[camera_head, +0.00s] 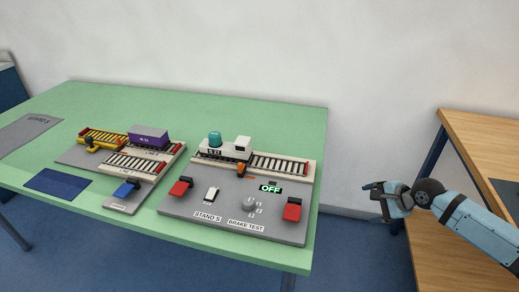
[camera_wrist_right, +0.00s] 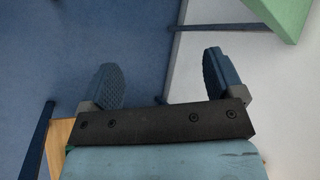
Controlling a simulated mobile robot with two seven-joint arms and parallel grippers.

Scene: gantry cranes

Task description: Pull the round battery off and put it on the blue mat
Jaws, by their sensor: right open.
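A teal round cylinder (camera_head: 215,138), which looks like the round battery, stands upright on a small white rail vehicle (camera_head: 226,153) marked with a number. The vehicle sits on the track of the right-hand grey board. The blue mat (camera_head: 58,182) lies flat and bare near the front left of the green table. My right gripper (camera_head: 374,203) is to the right of the table, over the floor, well apart from the cylinder. It is open and empty, and its two parted fingers also show in the right wrist view (camera_wrist_right: 160,70). My left gripper is not in view.
The grey "brake test" board (camera_head: 230,217) carries red blocks, a white switch, a knob and a lit "OFF" display (camera_head: 270,189). A wooden table (camera_head: 480,135) stands right.

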